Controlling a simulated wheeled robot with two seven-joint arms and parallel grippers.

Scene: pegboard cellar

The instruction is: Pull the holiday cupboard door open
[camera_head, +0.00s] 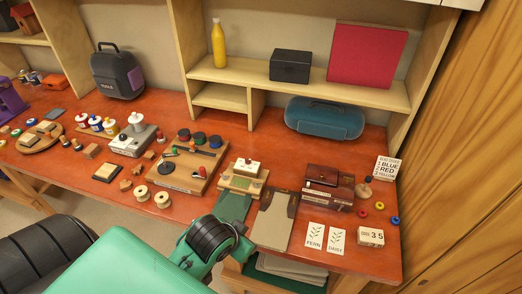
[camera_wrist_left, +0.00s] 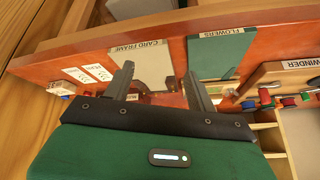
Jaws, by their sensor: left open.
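No door marked as the holiday cupboard can be read in either view. A pale cupboard edge (camera_head: 464,4) shows at the top right of the head view, mostly cut off. A tall wooden panel (camera_head: 460,160) fills the right side; I cannot tell whether it is a door. My left arm comes in from the lower left, over the front of the red-brown table. In the left wrist view my left gripper (camera_wrist_left: 157,75) is open and empty, its two dark fingers spread above the table. Its fingers are not clear in the head view. My right gripper is not in view.
The table (camera_head: 350,258) carries a grey card frame board (camera_head: 272,226), a green flowers board (camera_head: 233,207), a brown box (camera_head: 328,188), cards, and a blue case (camera_head: 324,118). A shelf (camera_head: 350,90) holds a yellow bottle (camera_head: 218,45), a black box (camera_head: 290,66) and a red panel (camera_head: 367,55).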

